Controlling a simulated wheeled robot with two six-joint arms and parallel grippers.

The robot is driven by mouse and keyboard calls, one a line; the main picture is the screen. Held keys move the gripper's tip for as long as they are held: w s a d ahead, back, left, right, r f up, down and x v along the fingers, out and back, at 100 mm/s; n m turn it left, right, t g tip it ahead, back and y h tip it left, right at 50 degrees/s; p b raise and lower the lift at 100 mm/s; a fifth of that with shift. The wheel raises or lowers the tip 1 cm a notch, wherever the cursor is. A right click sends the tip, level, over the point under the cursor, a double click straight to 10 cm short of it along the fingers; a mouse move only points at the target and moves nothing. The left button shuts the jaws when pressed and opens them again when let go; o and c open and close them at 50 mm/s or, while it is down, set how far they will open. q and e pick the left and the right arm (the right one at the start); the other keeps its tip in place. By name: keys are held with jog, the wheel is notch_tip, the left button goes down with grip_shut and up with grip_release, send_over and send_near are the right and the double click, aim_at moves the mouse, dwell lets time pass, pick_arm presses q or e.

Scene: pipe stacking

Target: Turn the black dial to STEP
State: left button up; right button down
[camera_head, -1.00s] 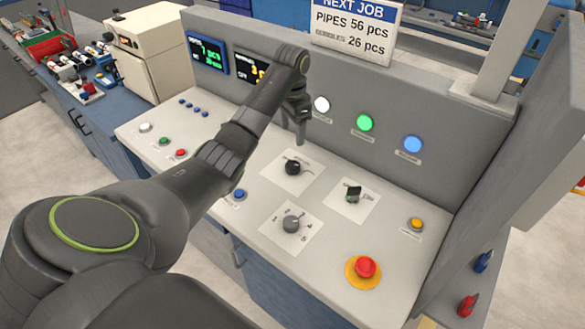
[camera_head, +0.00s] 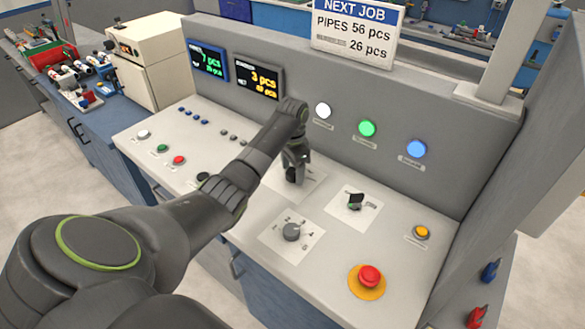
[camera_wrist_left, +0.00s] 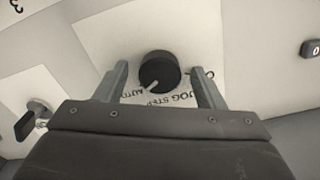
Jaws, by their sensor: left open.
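The black dial (camera_wrist_left: 158,72) sits on a white label plate on the panel, in the left wrist view. Its pale pointer line slants toward the lower left. The words JOG, STEP and AUTO show upside down below it, partly hidden; the pointer's end is near STEP and AUTO, and I cannot tell which exactly. My left gripper (camera_wrist_left: 160,70) is open, one finger on each side of the dial, with visible gaps. In the head view my left gripper (camera_head: 294,178) is low over the plate and hides the dial. My right gripper is not in view.
A grey dial (camera_head: 291,232) and a small dark switch (camera_head: 355,201) are close by on the panel. A red emergency button (camera_head: 369,277) and a yellow button (camera_head: 421,232) are to the right. The upright back wall (camera_head: 300,85) carries lit lamps and displays.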

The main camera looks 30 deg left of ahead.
pick_arm(q)
jog(key=c, duration=1)
jog(key=shift+r+n+p, duration=0.2)
jog(key=shift+n+p, duration=0.1)
jog(key=shift+p, duration=0.4)
jog(key=n+p, duration=0.2)
jog(key=p, duration=0.1)
jog(key=shift+r+n+p, duration=0.1)
jog(key=shift+n+p, duration=0.25)
jog(key=shift+n, duration=0.05)
jog(key=n+p, duration=0.2)
jog(key=shift+d+n, duration=0.1)
jog(key=shift+n, duration=0.3)
jog(key=shift+f+n+p, duration=0.2)
jog(key=shift+n+p, duration=0.45)
jog(key=shift+n, duration=0.05)
jog(key=o, duration=1)
jog(key=shift+f, duration=0.1)
